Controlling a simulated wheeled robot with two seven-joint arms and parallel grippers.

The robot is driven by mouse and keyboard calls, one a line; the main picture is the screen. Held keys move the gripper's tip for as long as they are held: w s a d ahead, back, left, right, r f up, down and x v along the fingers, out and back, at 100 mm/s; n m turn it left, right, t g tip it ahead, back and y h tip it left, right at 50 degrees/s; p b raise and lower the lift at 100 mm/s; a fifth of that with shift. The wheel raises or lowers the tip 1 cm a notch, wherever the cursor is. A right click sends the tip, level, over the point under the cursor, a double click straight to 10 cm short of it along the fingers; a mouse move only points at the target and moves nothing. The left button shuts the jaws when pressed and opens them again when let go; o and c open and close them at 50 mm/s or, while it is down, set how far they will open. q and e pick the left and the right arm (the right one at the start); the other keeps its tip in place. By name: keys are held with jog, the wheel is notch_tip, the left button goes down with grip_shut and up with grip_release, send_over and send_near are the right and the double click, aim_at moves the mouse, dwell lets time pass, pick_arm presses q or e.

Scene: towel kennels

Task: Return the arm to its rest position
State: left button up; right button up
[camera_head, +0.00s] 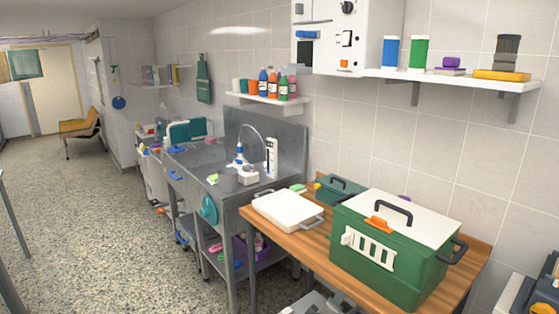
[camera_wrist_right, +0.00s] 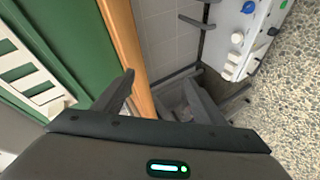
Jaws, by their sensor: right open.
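My right gripper (camera_wrist_right: 162,88) shows in the right wrist view. Its two dark fingers are spread apart with nothing between them. The left finger overlaps the edge of the wooden table (camera_wrist_right: 128,40) in the picture; I cannot tell how far apart they are. A green kennel (camera_wrist_right: 60,25) with a white barred door (camera_wrist_right: 28,75) lies to the left of the fingers. In the head view the green kennel (camera_head: 418,270) stands on the wooden table (camera_head: 290,238), with a pale lid, dark handle and orange latch. My left gripper is in neither view.
A white flat case (camera_head: 288,209) and a smaller green case (camera_head: 338,188) share the table. A steel sink unit (camera_head: 232,200) adjoins it. A wall shelf (camera_head: 450,80) holds several items. The speckled floor (camera_head: 110,220) is open at left.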

jog(key=s+d+f+g+y, duration=0.1)
jog(key=s+f+g+y, duration=0.15)
jog(key=s+f, duration=1.45)
jog(key=s+d+f+g+y, duration=0.15)
jog(key=s+f+g, duration=0.25)
jog(key=s+f, duration=1.3)
jog(key=s+d+f+m+g, duration=0.1)
jog(key=s+f, duration=0.5)
jog(key=s, duration=0.6)
jog(key=s+d+f+m+g+y, duration=0.1)
jog(key=s+d+f, duration=0.3)
jog(key=s, duration=0.9)
jog(key=s+d+f+m+g+b, duration=0.1)
jog(key=s+d+f+m+g, duration=0.1)
jog(key=s+f, duration=0.5)
jog(key=s+m, duration=0.1)
jog(key=s, duration=0.4)
jog(key=shift+s+d+f+y, duration=0.15)
jog(key=shift+s+f+y, duration=0.15)
jog(key=shift+f, duration=0.1)
